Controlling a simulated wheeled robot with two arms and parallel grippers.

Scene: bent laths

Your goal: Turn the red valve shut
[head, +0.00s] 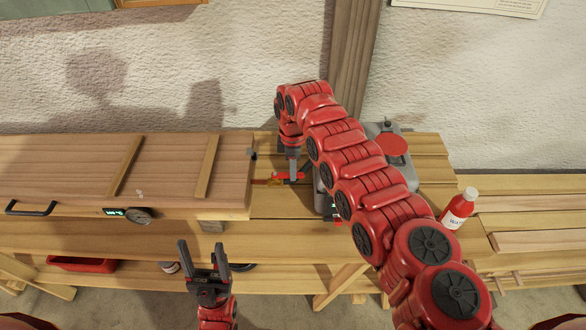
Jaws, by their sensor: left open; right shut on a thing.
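The red valve (295,176) sits low on the bench in the gap between the long wooden box and a grey unit, in the middle of the head view. My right gripper (292,168) points down from above and is shut on the valve. The gripper and wrist hide part of the valve, so its exact angle is hard to tell. My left gripper (204,254) is open and empty, low in front of the bench's front edge.
The long wooden box (70,170) with a black handle and a dial fills the bench's left. The grey unit (400,165) with a red round cap stands right of the valve, partly behind my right arm. A red tray (80,264) sits below.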

